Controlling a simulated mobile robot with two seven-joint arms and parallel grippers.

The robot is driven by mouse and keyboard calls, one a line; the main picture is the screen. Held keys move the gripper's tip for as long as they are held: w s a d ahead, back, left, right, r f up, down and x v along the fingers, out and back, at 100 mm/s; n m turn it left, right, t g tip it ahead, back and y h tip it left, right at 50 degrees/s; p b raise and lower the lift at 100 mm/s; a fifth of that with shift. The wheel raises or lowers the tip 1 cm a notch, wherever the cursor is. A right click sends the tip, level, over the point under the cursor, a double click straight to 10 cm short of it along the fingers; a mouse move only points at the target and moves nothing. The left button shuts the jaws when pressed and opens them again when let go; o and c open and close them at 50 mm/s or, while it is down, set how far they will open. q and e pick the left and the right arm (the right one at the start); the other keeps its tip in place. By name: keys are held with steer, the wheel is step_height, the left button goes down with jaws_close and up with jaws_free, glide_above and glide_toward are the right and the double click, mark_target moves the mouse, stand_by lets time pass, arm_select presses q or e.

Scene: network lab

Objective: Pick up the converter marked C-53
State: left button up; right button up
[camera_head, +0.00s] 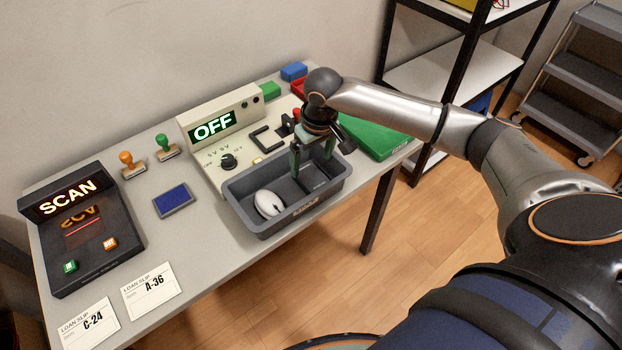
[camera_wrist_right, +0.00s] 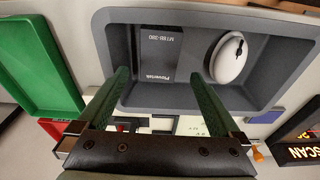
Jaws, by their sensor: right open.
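A grey bin (camera_head: 268,228) stands at the table's front edge. It holds a dark box (camera_wrist_right: 150,60) with white print, which looks like a power adapter, and a white rounded, mouse-like object (camera_head: 268,203). No C-53 mark is readable in either view, so I cannot tell which thing is the converter. My right gripper (camera_head: 312,164) is open and points down over the right part of the bin. In the right wrist view its green fingers (camera_wrist_right: 160,78) are apart, with the dark box beyond them and nothing between them. My left gripper is not in view.
A power supply panel reading OFF (camera_head: 213,126) stands behind the bin. A green tray (camera_head: 378,141) lies right of it. A scanner (camera_head: 92,240), a blue pad (camera_head: 174,200), two stamps and loan slips C-24 (camera_head: 90,324) and A-36 (camera_head: 152,291) lie to the left.

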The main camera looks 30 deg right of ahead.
mark_target(311, 176)
step_height(311, 176, down, 5)
steer(key=shift+w+d+f, duration=0.1)
steer(key=shift+w+f, duration=0.05)
